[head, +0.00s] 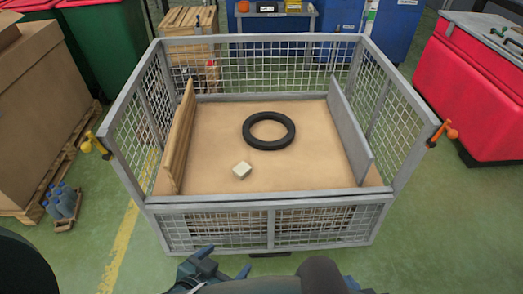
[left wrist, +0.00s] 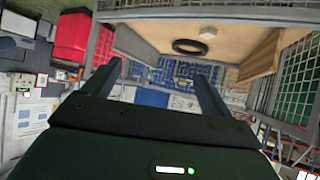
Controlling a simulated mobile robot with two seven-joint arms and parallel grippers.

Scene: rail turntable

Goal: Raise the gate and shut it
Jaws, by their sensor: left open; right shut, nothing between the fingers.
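The mesh cage (head: 200,201) stands in front of me with tall back and side walls. Its front is low: a grey-framed mesh panel (head: 235,226) hangs upright below the open upper front, which I take to be the lowered gate. An orange-yellow handle (head: 97,145) is on the left front post and an orange one (head: 444,132) on the right. My left gripper (head: 224,264) is open and empty, low before the panel; its spread fingers show in the left wrist view (left wrist: 156,72). My right gripper (head: 354,285) is shut and empty, mostly cut off at the bottom edge.
Inside the cage lie a black ring (head: 247,132), a small pale block (head: 242,170), a leaning wooden board (head: 178,145) and a grey panel (head: 350,135). Bottles (head: 62,200) and boxes (head: 40,110) stand left, a red bin (head: 470,85) right.

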